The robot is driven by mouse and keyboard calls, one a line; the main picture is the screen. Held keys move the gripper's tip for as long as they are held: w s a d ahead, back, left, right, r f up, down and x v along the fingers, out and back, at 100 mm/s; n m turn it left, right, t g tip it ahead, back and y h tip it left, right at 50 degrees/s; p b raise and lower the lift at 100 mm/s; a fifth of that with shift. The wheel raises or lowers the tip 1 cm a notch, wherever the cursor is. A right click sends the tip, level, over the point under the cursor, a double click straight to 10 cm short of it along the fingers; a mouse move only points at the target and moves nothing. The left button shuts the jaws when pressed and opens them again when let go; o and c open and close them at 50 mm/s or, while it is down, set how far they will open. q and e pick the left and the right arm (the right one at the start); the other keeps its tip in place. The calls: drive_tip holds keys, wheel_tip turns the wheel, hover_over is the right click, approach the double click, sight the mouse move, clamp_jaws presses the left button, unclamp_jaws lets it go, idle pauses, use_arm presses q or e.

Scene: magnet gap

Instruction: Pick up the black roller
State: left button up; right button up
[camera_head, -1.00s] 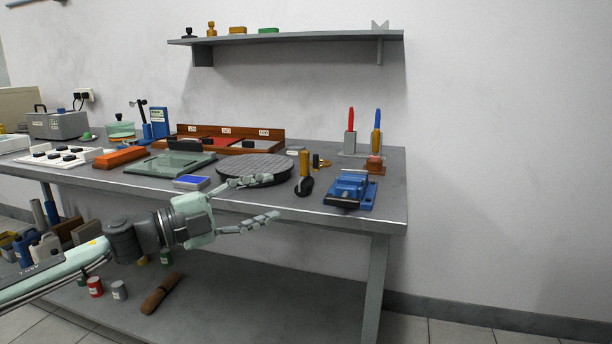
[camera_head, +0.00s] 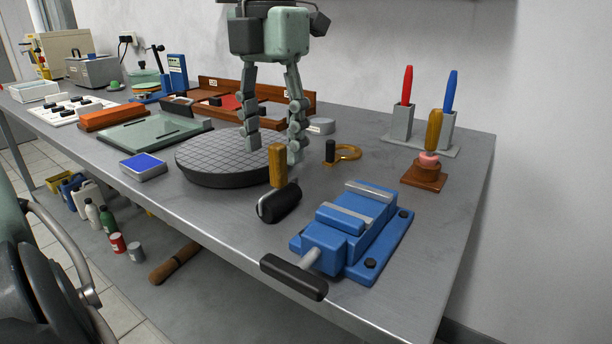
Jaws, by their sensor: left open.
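The black roller (camera_head: 280,204) lies on the workbench near its front edge, just right of a round dark plate. A wooden handle (camera_head: 277,165) stands up directly behind it; I cannot tell for certain whether they are joined. My left gripper (camera_head: 273,150) points straight down from above, with its two fingers spread and nothing held. In the picture the fingertips are above and behind the black roller, and the wooden handle appears between them. I cannot tell their exact depth or height. My right gripper is not in view.
The round plate (camera_head: 225,173) is left of the roller. A blue vise (camera_head: 350,233) stands close on its right. A brass ring with a black grip (camera_head: 347,153) lies behind. A wooden stamp (camera_head: 427,160) and pen holder (camera_head: 418,142) stand at the back right. A blue pad (camera_head: 143,174) lies left.

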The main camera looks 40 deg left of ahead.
sight(279, 187)
use_arm(q)
drive_tip(key=f, duration=0.7)
drive_tip(key=shift+w+d+f, duration=0.1)
drive_tip(key=shift+d+f, duration=0.1)
drive_tip(key=shift+f, duration=0.1)
clamp_jaws()
